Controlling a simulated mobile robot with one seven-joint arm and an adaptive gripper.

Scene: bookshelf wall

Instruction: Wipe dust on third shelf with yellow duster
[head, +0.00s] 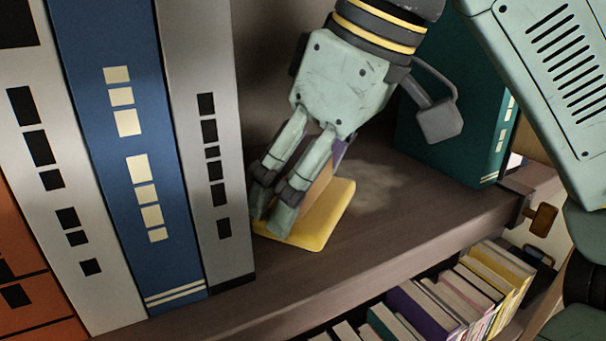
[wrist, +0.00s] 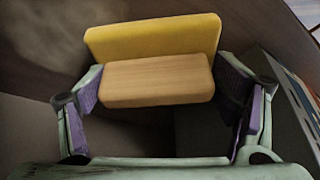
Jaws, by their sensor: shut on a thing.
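The yellow duster (head: 318,228) has a flat yellow pad and a light wooden handle. My gripper (head: 272,203) is shut on the handle, with a finger on each side. The pad rests on or just above the shelf board (head: 420,225), beside the grey book; I cannot tell if it touches fully. In the wrist view, the duster (wrist: 155,38) spans between my fingers (wrist: 160,88). A pale patch of dust (head: 378,192) lies on the shelf just right of the pad. It also shows in the wrist view (wrist: 45,30) at upper left. The gripper hides part of the handle.
Tall white (head: 50,150), blue (head: 130,130) and grey (head: 208,150) books stand at left, close to the duster. A teal book (head: 450,145) stands at the right end. Several small books (head: 450,300) are on the level below. The shelf between is clear.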

